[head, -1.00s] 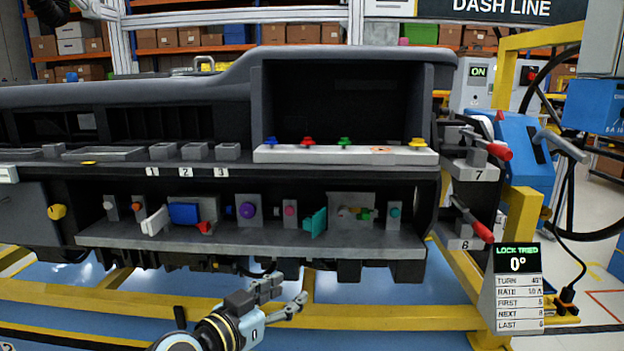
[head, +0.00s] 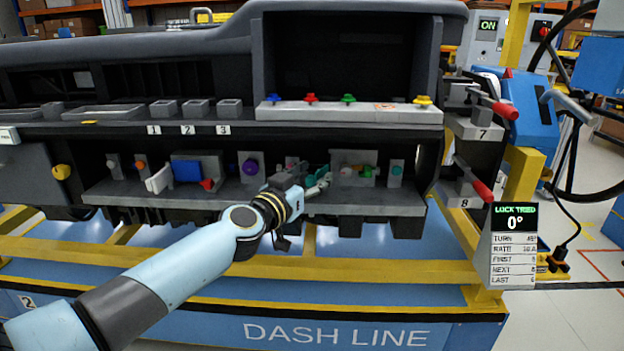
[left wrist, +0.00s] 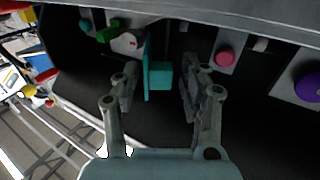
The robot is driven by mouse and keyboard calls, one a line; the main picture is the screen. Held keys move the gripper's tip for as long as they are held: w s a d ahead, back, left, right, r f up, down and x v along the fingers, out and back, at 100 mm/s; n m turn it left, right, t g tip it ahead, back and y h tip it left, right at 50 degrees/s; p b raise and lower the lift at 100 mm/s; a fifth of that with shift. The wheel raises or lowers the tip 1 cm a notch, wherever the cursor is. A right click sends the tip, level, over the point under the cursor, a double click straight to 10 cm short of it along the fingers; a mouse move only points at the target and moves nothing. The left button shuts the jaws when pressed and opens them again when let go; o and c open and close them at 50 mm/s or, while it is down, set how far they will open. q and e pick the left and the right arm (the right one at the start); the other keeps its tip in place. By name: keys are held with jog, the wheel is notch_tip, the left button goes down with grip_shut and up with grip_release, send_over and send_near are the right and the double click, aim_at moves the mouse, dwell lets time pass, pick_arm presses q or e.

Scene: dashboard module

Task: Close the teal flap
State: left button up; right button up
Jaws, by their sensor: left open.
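The teal flap (head: 318,171) is on the lower shelf of the dashboard module, mostly hidden behind my left gripper in the head view. In the left wrist view the teal flap (left wrist: 146,82) shows as a thin upright panel with a teal block beside it, standing out from its mount. My left gripper (head: 312,182) is open at the shelf front; in the left wrist view its two fingers (left wrist: 158,72) stand on either side of the flap, with gaps visible. I cannot tell the depth between fingertips and flap. My right gripper is not in view.
A pink button (left wrist: 225,58) and a purple knob (head: 250,168) are beside the flap. A plate with a green part (head: 367,172) stands on its other side. The upper ledge (head: 340,115) overhangs the shelf. Red-handled clamps (head: 480,190) are at the right.

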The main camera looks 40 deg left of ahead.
pick_arm(q)
grip_shut()
dwell(0.3)
dwell(0.4)
